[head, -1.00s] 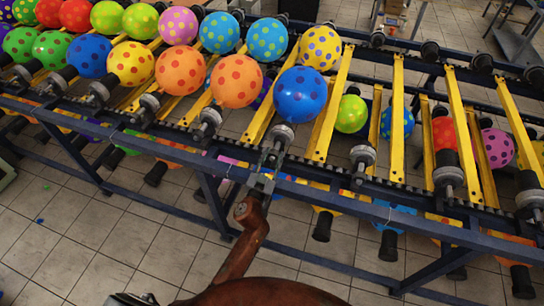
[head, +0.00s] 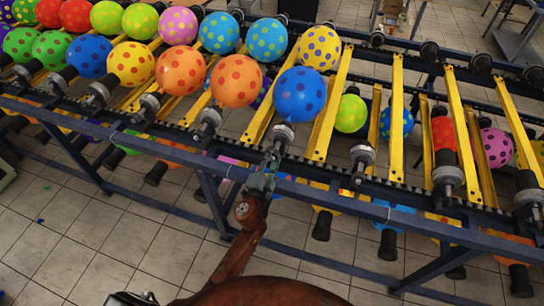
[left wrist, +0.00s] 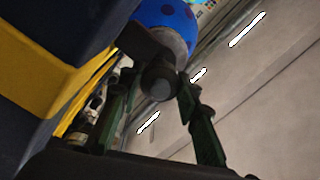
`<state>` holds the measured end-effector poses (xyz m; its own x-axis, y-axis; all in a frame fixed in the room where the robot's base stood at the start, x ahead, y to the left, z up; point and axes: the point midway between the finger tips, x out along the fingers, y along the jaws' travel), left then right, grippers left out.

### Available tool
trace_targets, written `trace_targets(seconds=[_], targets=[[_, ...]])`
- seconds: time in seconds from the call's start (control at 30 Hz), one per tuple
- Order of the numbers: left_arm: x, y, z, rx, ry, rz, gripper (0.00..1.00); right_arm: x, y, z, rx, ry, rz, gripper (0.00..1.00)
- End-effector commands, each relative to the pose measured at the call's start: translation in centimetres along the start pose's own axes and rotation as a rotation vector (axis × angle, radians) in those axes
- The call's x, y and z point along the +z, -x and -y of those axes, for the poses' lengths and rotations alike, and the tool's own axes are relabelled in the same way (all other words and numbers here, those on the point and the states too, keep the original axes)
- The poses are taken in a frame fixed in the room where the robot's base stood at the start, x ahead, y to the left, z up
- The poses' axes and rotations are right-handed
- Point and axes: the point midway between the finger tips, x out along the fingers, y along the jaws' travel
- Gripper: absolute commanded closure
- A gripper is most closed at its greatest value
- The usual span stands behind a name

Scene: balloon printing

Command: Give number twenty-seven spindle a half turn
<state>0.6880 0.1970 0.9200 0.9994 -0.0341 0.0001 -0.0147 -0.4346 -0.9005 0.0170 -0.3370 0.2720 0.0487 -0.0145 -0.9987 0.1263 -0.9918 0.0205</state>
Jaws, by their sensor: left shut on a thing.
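The spindle (head: 283,135) under the blue dotted balloon (head: 300,95) stands at the near edge of the rack, in the middle of the head view. No number is readable on it. My left gripper (head: 270,164) reaches it from below and is shut on its near end. In the left wrist view the dark round spindle end (left wrist: 160,82) sits between the two green fingers (left wrist: 158,95), with the blue balloon (left wrist: 165,14) beyond. The exact finger contact is hard to see. My right gripper is not in view.
Neighbouring spindles stand close on both sides, one under an orange balloon (head: 237,82) and a bare one (head: 362,155). Yellow bars (head: 397,120) cross the rack. The blue front rail (head: 330,196) runs just beside my left gripper. The tiled floor in front is free.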

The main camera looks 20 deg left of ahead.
Motion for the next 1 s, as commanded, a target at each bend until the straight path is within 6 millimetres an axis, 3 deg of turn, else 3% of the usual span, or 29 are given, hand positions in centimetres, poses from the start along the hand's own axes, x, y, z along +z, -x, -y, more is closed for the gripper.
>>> trace_targets(seconds=[0.4,1.0], targets=[[0.02,0.01,-0.08,0.001,-0.216,0.0,0.94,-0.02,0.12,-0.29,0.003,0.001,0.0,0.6],[0.01,0.02,-0.13,0.002,-0.255,0.0,0.94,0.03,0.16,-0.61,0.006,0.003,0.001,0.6]])
